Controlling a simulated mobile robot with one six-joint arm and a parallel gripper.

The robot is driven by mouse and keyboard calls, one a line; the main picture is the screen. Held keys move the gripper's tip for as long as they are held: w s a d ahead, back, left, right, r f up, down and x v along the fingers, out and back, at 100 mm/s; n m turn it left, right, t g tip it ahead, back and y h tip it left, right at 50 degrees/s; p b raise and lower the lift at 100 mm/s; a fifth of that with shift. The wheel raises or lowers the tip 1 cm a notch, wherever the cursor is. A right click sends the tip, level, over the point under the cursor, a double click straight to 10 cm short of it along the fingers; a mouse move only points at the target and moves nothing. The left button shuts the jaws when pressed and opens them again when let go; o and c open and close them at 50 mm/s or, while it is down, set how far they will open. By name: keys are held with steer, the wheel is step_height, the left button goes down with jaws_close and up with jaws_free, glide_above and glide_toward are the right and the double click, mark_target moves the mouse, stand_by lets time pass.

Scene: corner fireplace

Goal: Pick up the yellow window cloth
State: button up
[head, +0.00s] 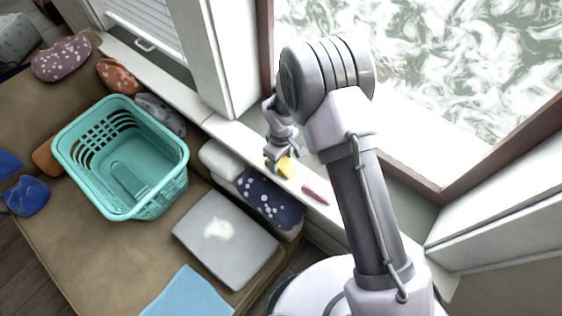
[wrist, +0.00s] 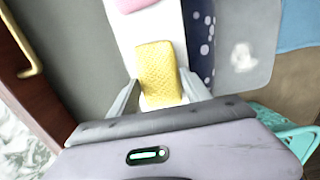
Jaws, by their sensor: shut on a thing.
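The yellow window cloth (head: 287,167) is a small folded block at the white window sill in the head view. It also shows in the wrist view (wrist: 159,72), with a textured surface. My gripper (head: 279,160) is at the cloth, with its fingers on either side of the cloth's near end in the wrist view (wrist: 160,92). The gripper is shut on the cloth. I cannot tell whether the cloth still touches the sill.
A pink item (head: 316,191) lies on the sill (head: 225,132) close by. Below the sill are a dark blue dotted cushion (head: 270,200) and a grey cushion (head: 226,238). A teal basket (head: 150,205) stands on the brown seat (head: 85,255). The window frame (head: 405,180) borders the sill.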

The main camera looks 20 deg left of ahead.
mark_target(281, 163)
steer(key=shift+r, duration=0.1)
steer(key=shift+r, duration=0.35)
steer(key=r+p, duration=0.2)
steer(key=r, duration=0.1)
steer(key=shift+s+d, duration=0.15)
steer(key=shift+s, duration=0.15)
steer(key=s+d+p, duration=0.1)
steer(key=s+d, duration=0.2)
steer(key=s, duration=0.4)
steer(key=s+d+r+p, duration=0.1)
steer(key=s+d, duration=0.2)
steer(key=s, duration=0.4)
steer(key=shift+d+p, duration=0.25)
steer(key=shift+p, duration=0.05)
